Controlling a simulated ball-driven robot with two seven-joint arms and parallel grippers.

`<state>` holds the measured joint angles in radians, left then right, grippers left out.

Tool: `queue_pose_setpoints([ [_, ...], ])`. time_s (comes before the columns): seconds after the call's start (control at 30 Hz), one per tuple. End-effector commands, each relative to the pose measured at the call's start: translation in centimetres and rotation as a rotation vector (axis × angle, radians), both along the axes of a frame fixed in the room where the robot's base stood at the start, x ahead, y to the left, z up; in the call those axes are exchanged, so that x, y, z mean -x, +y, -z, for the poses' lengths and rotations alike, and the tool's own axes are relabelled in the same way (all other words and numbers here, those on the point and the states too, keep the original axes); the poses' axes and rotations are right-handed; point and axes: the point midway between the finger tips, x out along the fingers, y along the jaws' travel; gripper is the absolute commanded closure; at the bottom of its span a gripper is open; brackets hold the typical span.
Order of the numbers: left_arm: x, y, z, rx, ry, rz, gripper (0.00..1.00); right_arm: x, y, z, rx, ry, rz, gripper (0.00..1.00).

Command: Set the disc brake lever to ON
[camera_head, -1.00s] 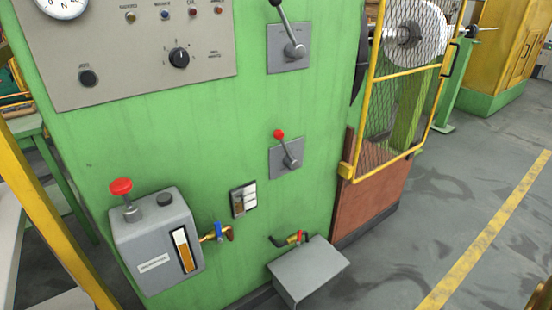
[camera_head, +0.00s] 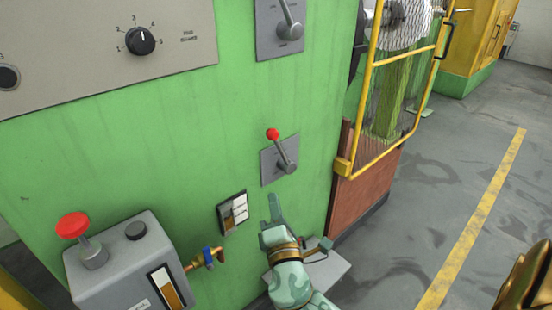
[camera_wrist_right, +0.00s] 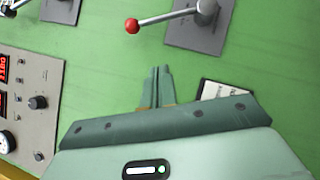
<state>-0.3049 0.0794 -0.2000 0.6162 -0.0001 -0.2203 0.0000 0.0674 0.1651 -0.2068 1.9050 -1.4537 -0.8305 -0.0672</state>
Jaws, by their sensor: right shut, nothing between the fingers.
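A lever with a red ball knob (camera_head: 272,134) sits on a grey plate (camera_head: 267,166) on the green panel. Its arm slants up and left from the pivot. The red knob (camera_wrist_right: 132,26) shows in the right wrist view too, above my fingers. No ON or OFF marking is readable, so I cannot confirm which lever is the disc brake. My right gripper (camera_head: 273,207) is below the red-knob lever, shut and empty, apart from it. Its closed fingers (camera_wrist_right: 157,86) point toward the lever in the wrist view. My left gripper is not in view.
A second lever (camera_head: 288,22) on a grey plate is above. A yellow mesh guard (camera_head: 374,110) is at right. The panel between gripper and lever is clear.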

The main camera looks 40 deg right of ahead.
Motion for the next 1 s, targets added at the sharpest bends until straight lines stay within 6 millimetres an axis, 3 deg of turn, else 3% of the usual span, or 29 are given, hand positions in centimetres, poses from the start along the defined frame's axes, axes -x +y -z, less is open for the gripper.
queue_pose_setpoints([
  [0.27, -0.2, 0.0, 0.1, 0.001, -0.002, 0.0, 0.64, -1.5, -0.8, -0.3, -0.002, -0.001, 0.0, 1.0],
  [0.67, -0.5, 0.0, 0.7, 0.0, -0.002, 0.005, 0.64, -8.7, -4.4, -2.2, -0.002, 0.0, -0.001, 1.0],
  [0.8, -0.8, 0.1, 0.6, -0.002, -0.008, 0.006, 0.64, -9.3, -6.3, -3.3, -0.001, 0.0, 0.0, 1.0],
  [1.0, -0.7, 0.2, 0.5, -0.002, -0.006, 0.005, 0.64, -9.7, -7.7, -3.8, -0.001, 0.002, -0.001, 1.0],
])
